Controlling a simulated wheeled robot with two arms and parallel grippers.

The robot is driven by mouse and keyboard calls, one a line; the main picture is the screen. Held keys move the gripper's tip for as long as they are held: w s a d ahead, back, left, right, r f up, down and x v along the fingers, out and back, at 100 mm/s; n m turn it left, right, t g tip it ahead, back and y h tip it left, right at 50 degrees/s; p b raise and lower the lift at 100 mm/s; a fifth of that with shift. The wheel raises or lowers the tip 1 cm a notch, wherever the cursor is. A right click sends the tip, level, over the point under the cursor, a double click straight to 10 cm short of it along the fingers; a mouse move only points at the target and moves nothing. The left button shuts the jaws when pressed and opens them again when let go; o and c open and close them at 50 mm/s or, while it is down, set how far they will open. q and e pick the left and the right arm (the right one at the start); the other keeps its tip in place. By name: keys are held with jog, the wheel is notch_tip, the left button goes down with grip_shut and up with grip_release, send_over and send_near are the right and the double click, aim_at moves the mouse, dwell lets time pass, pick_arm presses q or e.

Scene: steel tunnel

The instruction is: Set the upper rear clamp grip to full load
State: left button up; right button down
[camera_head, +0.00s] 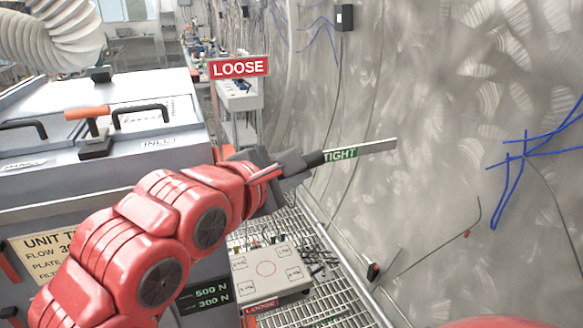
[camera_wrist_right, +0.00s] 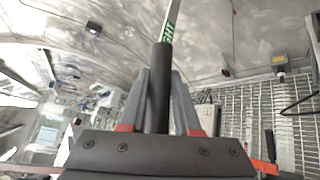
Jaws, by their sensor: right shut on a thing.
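My right gripper (camera_head: 298,164) is shut on a black grip (camera_head: 314,159), in the middle of the head view. A thin pale metal bar (camera_head: 378,147) runs on from the grip to the right, almost level. A green TIGHT label (camera_head: 340,154) shows along it, just past the grip. In the right wrist view the gripper (camera_wrist_right: 160,74) has a finger on each side of the black grip (camera_wrist_right: 158,95), with green marking (camera_wrist_right: 168,32) beyond. A red LOOSE sign (camera_head: 240,67) stands above and left of the gripper. The clamp's pivot cannot be made out.
A grey unit (camera_head: 150,165) with black handles and an orange-topped lever (camera_head: 88,113) stands at the left. A display (camera_head: 206,296) reads 500 N and 300 N. A pale panel (camera_head: 267,268) lies over the floor grating below. A curved metal wall (camera_head: 450,170) closes the right side.

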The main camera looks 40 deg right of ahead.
jog(key=shift+f+y, duration=0.25)
jog(key=shift+y, duration=0.05)
jog(key=c, duration=0.6)
grip_release()
jog(key=shift+s+a, duration=0.1)
jog(key=b+v, duration=0.4)
jog(key=v, duration=1.3)
jog(key=shift+a, duration=0.1)
jog(key=shift+c, duration=0.4)
